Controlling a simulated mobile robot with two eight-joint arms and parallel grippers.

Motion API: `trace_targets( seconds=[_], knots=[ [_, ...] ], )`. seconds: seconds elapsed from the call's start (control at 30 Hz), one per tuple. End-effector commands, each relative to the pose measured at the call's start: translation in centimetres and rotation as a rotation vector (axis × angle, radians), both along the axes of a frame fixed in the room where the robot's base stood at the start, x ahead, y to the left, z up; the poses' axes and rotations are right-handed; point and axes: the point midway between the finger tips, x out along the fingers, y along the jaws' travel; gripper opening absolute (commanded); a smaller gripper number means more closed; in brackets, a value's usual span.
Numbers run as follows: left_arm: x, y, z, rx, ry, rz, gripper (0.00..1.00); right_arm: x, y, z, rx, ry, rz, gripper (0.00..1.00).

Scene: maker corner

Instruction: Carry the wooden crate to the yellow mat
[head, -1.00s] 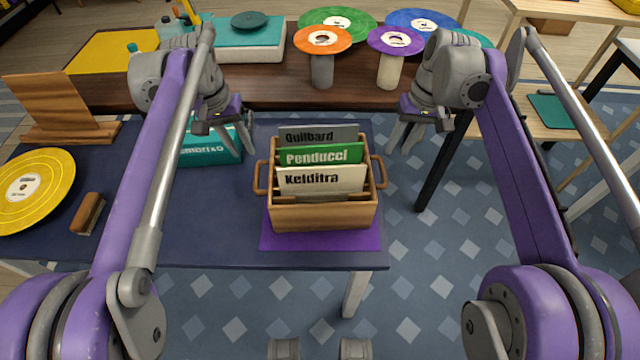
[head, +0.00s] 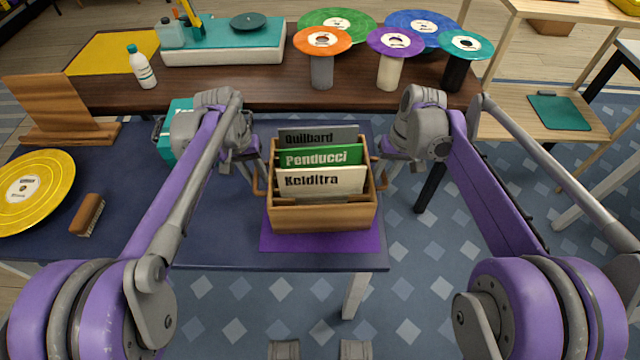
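The wooden crate (head: 322,218) stands upright on a purple mat (head: 320,242) at the front right of the dark blue table. It holds several record sleeves with labelled dividers and has a loop handle on each side. The yellow mat (head: 105,52) lies on the brown table at the back left. My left gripper (head: 255,178) is at the crate's left handle (head: 257,188). My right gripper (head: 386,172) is at the right handle (head: 382,180). The fingers are small and partly hidden by my wrists, so I cannot tell whether either is closed on its handle.
A white bottle (head: 143,68) and a turntable (head: 222,48) stand near the yellow mat. Discs on stands (head: 322,70) line the back right. A teal box (head: 178,118), yellow record (head: 32,190) and brush (head: 87,214) are on the blue table.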

Motion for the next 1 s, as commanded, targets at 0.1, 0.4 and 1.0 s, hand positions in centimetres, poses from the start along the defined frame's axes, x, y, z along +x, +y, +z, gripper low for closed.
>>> trace_targets(
  seconds=[0.1, 0.4, 1.0],
  knots=[
    [0.00, -0.02, -0.08, 0.000, 0.000, 0.000, 0.31, 0.01, 0.02, -0.08, 0.000, 0.000, 0.000, 0.32],
    [0.00, -0.01, -0.05, 0.000, 0.000, 0.000, 0.04, 0.01, 0.02, -0.05, 0.000, 0.000, 0.000, 0.05],
    [0.00, 0.01, -0.02, 0.000, 0.000, 0.000, 0.00, 0.00, 0.00, -0.02, 0.000, 0.000, 0.000, 0.00]
  ],
)
